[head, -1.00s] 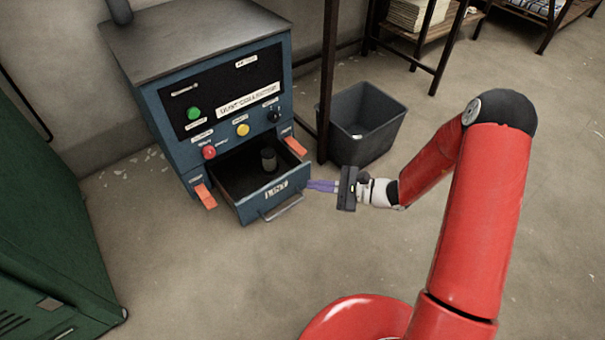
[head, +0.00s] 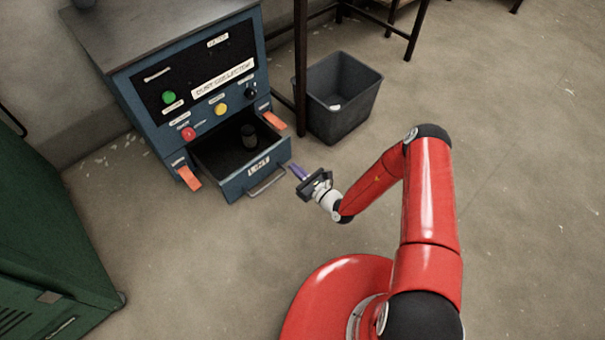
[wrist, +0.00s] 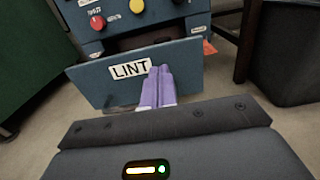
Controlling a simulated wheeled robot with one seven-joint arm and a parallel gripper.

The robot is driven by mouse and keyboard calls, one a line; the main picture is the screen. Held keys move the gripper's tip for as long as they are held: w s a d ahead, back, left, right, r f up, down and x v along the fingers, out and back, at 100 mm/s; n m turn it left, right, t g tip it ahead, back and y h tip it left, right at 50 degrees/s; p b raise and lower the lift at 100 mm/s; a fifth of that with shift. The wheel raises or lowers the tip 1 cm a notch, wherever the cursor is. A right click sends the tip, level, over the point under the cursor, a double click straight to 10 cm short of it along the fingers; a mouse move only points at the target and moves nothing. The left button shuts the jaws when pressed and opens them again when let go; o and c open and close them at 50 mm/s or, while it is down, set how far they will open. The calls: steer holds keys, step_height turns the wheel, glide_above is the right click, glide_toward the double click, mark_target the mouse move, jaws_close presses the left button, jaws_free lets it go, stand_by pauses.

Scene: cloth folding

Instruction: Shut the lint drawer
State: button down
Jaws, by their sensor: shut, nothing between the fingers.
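The lint drawer (head: 233,187) is pulled out from the lower front of the blue dust collector (head: 190,75). A dark cylinder (head: 249,134) stands inside it. Its front carries a white LINT label and a bar handle (head: 267,182). My gripper (head: 296,171) is just right of the drawer front and its handle, with its purple fingers together and empty. In the wrist view the fingers (wrist: 157,84) point toward the drawer front (wrist: 115,92), overlapping the right end of the label. I cannot tell whether they touch it.
Orange latches (head: 188,178) flank the drawer, the other at its right (head: 273,121). A dark bin (head: 345,110) stands to the right, beside a dark post (head: 301,70). A green cabinet (head: 50,240) is at the left. The floor before the drawer is clear.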

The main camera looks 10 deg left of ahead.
mark_target(274, 149)
steer(key=x, duration=0.8)
steer(key=shift+w+a, duration=0.15)
steer(key=shift+a, duration=0.05)
steer(key=shift+w+b, duration=0.1)
steer(key=shift+b, duration=0.2)
